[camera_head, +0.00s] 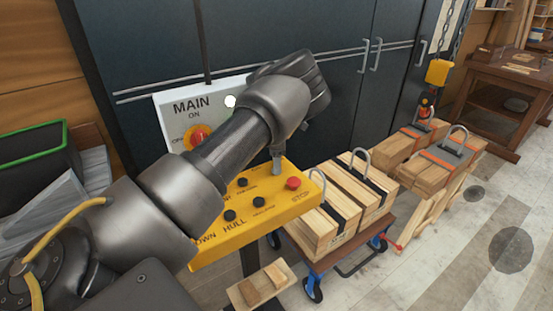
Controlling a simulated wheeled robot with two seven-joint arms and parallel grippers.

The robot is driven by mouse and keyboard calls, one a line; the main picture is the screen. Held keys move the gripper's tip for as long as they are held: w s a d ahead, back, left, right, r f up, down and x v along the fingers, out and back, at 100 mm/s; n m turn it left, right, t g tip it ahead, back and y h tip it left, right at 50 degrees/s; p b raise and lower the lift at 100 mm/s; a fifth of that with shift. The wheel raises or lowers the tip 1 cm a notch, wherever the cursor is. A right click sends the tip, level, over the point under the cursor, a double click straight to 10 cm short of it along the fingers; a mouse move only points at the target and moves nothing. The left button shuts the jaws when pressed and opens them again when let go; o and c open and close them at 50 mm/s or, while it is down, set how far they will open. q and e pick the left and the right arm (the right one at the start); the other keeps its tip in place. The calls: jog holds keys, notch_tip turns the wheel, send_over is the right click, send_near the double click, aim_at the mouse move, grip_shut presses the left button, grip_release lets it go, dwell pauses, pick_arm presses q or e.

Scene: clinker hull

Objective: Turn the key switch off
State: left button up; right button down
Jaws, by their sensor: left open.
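A grey MAIN panel (174,108) stands against the dark cabinet, with ON and OFF lettering, a white round lamp (230,101) and a red rotary knob on a yellow disc (198,136). My left arm crosses in front of the panel's lower right part. In front is a yellow control box (272,208) with several black buttons, a red STOP button (293,183) and HULL lettering. My left gripper (277,160) is open and points down over the box's back edge, mostly hidden by its wrist. I cannot make out a key; my arm covers part of the box. My right gripper is not in view.
Timber stacks (345,201) with metal handles sit on a blue-wheeled trolley (331,260) right of the box. More strapped timber (428,153) stands farther right. A wooden block tray (261,284) is below the box. A green-rimmed dark bin (38,150) is at left.

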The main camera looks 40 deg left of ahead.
pick_arm(q)
jog(key=shift+s, duration=0.1)
jog(key=shift+c, duration=0.9)
jog(key=c, duration=0.8)
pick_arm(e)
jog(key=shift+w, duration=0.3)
pick_arm(q)
jog(key=shift+n, duration=1.1)
jog(key=n, duration=0.3)
jog(key=shift+n, duration=0.3)
jog(key=n, duration=0.6)
jog(key=shift+r, duration=0.1)
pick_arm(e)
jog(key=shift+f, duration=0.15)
